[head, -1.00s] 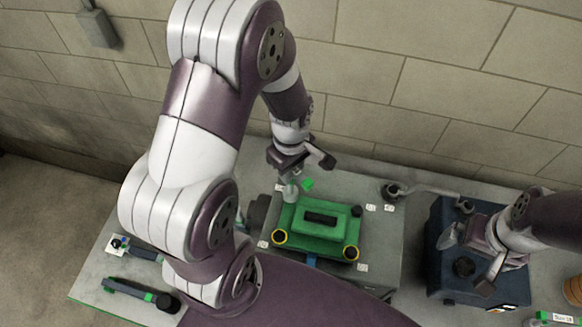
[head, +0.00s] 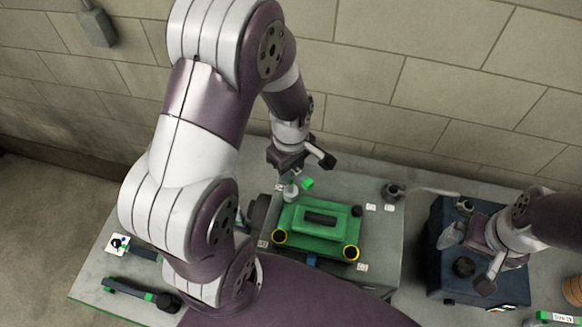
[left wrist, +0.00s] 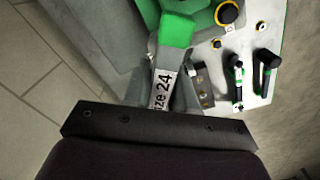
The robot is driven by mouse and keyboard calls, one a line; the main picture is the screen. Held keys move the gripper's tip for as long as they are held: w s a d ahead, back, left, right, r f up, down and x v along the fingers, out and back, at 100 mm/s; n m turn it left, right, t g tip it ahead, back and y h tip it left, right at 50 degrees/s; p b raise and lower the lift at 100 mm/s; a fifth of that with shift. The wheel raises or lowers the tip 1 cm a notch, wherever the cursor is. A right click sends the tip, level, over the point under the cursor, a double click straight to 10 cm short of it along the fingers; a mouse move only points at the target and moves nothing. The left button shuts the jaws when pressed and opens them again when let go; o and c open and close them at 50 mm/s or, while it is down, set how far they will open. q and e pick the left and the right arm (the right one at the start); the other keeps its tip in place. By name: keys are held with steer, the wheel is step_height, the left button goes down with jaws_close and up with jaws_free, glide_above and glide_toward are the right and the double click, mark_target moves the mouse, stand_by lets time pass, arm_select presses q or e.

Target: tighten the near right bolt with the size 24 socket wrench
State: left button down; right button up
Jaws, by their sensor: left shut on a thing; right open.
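The size 24 socket wrench (left wrist: 162,90), with a green body and a white label reading "ize 24", is held in my left gripper (head: 300,163). In the head view its grey socket end (head: 290,193) is at the far left corner of the green cover (head: 318,240); I cannot tell whether it touches a bolt. The far right bolt (head: 357,210) is dark. My right gripper (head: 468,262) is open over the dark blue box.
Two other green and black wrenches lie on the bench at left, one (head: 140,292) in front; they also show in the left wrist view (left wrist: 265,68). The dark blue box (head: 436,283) stands at right. A grey fitting (head: 392,192) sits behind the cover. My left arm hides part of the bench.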

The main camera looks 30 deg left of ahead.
arm_select(q)
steer(key=shift+r, duration=0.15)
stand_by(0.4)
steer(key=shift+r, duration=1.65)
step_height(320, 180, up, 6)
steer(key=shift+r, duration=0.1)
